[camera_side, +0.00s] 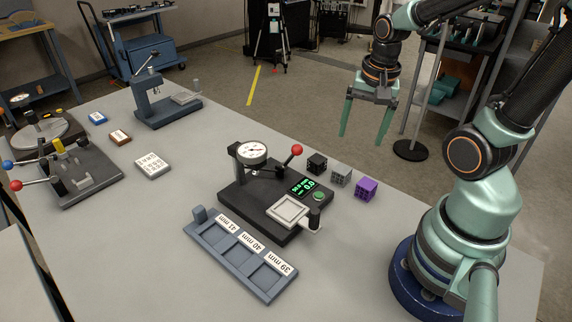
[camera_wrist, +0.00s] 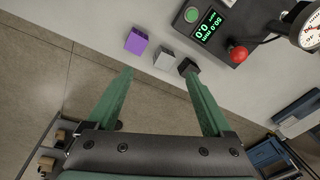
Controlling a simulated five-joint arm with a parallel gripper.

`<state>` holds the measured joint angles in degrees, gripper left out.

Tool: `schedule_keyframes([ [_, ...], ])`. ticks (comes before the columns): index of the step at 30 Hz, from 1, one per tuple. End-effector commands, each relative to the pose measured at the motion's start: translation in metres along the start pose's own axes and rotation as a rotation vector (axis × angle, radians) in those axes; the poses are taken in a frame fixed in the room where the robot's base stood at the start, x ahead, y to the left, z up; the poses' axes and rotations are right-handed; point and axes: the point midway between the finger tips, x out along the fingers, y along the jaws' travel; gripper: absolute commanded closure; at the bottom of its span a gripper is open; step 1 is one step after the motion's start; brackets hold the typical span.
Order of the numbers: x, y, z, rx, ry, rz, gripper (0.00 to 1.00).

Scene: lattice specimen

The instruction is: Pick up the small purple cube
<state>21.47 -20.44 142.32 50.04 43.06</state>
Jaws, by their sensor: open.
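The small purple cube (camera_side: 366,189) sits on the grey table, at the right end of a short row of lattice cubes near the table's back edge. It also shows in the wrist view (camera_wrist: 136,41), upper left of centre, beyond the fingertips. A grey cube (camera_side: 341,176) and a black cube (camera_side: 317,163) stand to its left in the side view, apart from it. My gripper (camera_side: 364,138) is open and empty, raised above and behind the row, with its green fingers pointing down. In the wrist view both fingers (camera_wrist: 158,73) are spread with nothing between them.
A dial gauge (camera_side: 252,153) on a black base with a red knob and green display stands beside the cubes. A blue slotted tray (camera_side: 240,258) with mm labels lies in front. Fixtures and small blocks occupy the table's left. Bare table surrounds the purple cube's right side.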

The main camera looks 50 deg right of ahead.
Motion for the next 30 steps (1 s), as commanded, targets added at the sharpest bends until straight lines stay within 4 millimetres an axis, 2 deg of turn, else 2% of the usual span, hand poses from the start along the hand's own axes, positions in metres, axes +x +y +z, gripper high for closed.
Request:
schedule_keyframes([
  [1,0.010,0.013,-0.004,0.123,-0.028,0.036,0.15],
  [3,0.019,0.026,-0.008,0.266,-0.052,0.072,0.15],
  [8,0.031,0.042,-0.010,0.444,-0.078,0.116,0.15],
  [11,0.039,0.045,-0.009,0.469,-0.082,0.123,0.15],
  [21,0.085,0.049,-0.004,0.464,-0.083,0.123,0.15],
  [30,0.101,0.050,-0.002,0.463,-0.081,0.120,0.15],
])
